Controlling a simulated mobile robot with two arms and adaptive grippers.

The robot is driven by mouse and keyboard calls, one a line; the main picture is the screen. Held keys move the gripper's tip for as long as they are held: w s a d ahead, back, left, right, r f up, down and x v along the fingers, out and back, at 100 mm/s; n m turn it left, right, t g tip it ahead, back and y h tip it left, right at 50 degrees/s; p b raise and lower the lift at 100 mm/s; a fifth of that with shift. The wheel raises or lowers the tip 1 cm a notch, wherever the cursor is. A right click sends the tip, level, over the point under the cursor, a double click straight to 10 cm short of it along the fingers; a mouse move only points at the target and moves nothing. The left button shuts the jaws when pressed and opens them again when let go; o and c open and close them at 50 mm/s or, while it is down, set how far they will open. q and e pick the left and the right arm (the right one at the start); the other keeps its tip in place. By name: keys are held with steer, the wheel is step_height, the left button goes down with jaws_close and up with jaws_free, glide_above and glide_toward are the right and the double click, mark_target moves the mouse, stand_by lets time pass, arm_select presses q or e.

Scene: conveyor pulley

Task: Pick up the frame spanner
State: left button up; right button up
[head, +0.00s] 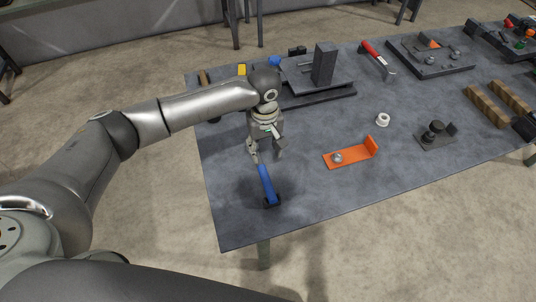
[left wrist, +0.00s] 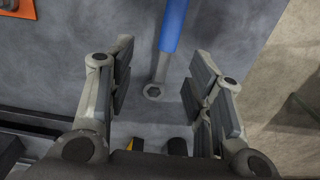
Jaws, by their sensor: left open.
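The frame spanner (head: 268,186) has a blue handle and lies on the grey table near its front left corner. In the left wrist view its blue handle (left wrist: 173,25) runs up out of the top, and its grey ring end shows between my fingers. My left gripper (head: 265,152) is open and empty, pointing down over the ring end of the spanner. The fingers stand on either side of that end, apart from it. The exact height above the table is hard to tell. My right gripper is not in view.
An orange bracket (head: 350,154) lies right of the spanner, with a white ring (head: 383,120) beyond it. A dark block fixture (head: 322,70) stands behind my left gripper. A red-handled hammer (head: 378,58) lies farther back. The table around the spanner's handle is clear.

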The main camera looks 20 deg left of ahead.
mark_target(263, 169)
arm_select(q)
step_height(263, 169, down, 2)
steer(key=shift+s+a, duration=0.1)
steer(key=shift+s+f+p, duration=0.2)
steer(key=shift+s+f, duration=0.05)
steer(key=shift+f, duration=0.4)
steer(key=shift+s+f+p, duration=0.2)
steer(key=shift+s+f, duration=0.05)
steer(key=shift+f, duration=0.65)
step_height(263, 169, down, 4)
steer(key=shift+s+a+f+p, duration=0.15)
steer(key=shift+f+p, duration=0.05)
steer(key=shift+p, duration=0.65)
steer(key=shift+f, duration=0.35)
steer(key=shift+c, duration=1.2)
steer(key=c, duration=0.5)
steer(key=shift+c, duration=1)
jaws_close()
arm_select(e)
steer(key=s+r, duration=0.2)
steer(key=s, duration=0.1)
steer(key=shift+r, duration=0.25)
